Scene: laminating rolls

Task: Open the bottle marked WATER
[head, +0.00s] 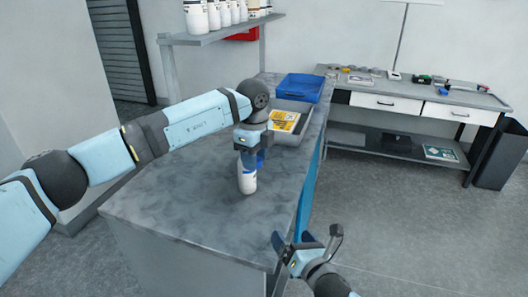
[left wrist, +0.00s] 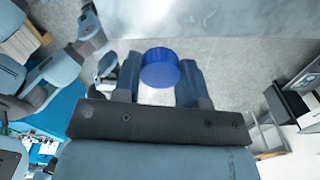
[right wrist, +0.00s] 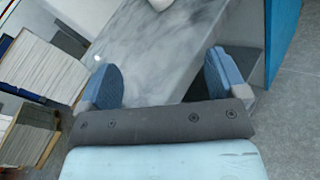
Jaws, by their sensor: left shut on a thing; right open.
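A white bottle (head: 247,184) stands on the grey marbled counter, slightly tilted in the head view. I cannot read its label. My left gripper (head: 250,158) reaches down over its top and is shut on the blue cap (left wrist: 160,70), which sits between the two fingers in the left wrist view. Whether the cap is still seated on the neck cannot be seen. My right gripper (head: 307,238) is open and empty beside the counter's near right edge. In the right wrist view a small white piece, probably the bottle's base, shows at the top edge.
The counter (head: 185,205) is clear around the bottle. A grey tray with yellow labels (head: 284,122) and a blue tray (head: 301,87) stand at its far end. A wall shelf (head: 225,32) holds several white bottles. A workbench (head: 425,95) stands at the back right.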

